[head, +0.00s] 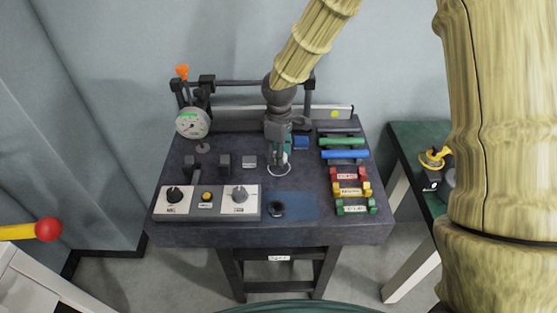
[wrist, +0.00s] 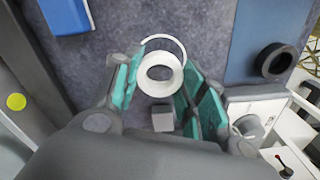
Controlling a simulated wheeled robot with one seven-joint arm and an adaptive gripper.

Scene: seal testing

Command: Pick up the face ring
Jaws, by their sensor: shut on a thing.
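The face ring, a thick white ring (wrist: 146,75), sits between the teal finger pads of my gripper (wrist: 158,88) in the wrist view. My gripper is shut on it. In the head view my gripper (head: 280,155) points down over the middle of the dark bench, and only a small pale part of the ring (head: 285,157) shows by its tips. A thin white circle (wrist: 181,45) shows on the bench just beyond the ring. Whether the ring touches the bench is hard to tell.
A black ring (head: 277,208) lies on a blue mat (head: 302,206). A control panel (head: 222,205) with knobs is at the front left, a dial gauge (head: 193,123) at the back left. Green and blue bars (head: 345,155) and labelled coloured pieces (head: 352,190) stand at the right.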

